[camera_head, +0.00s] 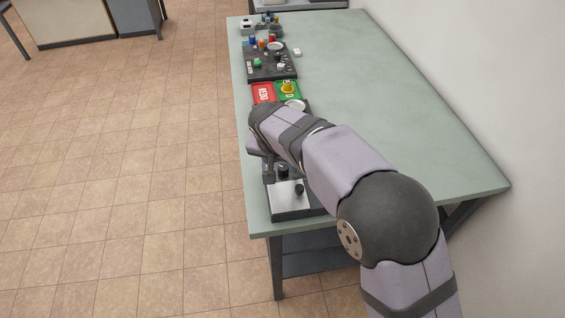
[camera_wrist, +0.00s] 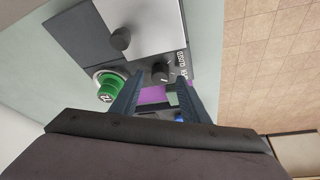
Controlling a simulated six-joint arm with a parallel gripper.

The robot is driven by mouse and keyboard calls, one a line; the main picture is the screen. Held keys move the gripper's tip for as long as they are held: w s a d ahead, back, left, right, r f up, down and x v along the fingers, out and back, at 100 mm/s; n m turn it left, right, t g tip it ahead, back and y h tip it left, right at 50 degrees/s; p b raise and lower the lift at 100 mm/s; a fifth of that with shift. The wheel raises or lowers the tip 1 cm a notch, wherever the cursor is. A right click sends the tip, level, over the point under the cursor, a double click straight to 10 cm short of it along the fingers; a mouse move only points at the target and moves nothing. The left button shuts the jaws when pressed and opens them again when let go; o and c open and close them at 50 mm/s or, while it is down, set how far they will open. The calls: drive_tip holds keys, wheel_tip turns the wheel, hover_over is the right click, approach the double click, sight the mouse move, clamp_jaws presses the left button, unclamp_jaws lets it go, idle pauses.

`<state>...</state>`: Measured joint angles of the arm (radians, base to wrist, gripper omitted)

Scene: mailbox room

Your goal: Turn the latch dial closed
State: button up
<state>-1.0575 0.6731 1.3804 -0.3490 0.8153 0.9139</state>
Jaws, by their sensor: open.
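A black dial (camera_wrist: 160,71) with small pale markings beside it sits on the control panel (camera_wrist: 164,20) in the wrist view. My gripper (camera_wrist: 160,80) is open, with its two dark fingers apart and the dial showing between the fingertips. I cannot tell whether either finger touches it. A second black knob (camera_wrist: 121,39) stands on the panel to the upper left. In the head view my arm hides most of the gripper; black knobs (camera_head: 299,190) show on the panel (camera_head: 288,203) near the table's front end. The dial's exact setting is too small to read.
A green round button (camera_wrist: 107,88) sits just left of the fingers. A purple patch (camera_wrist: 153,95) shows between them. Red (camera_head: 263,92) and green panels lie farther along the table (camera_head: 370,110), beyond them a dark control box (camera_head: 270,67). The table's right side is clear.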

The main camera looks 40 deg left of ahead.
drive_tip(key=shift+w+a+f, duration=0.1)
drive_tip(key=shift+w+f, duration=0.15)
drive_tip(key=shift+f, duration=0.35)
clamp_jaws()
drive_tip(key=c, duration=1)
unclamp_jaws()
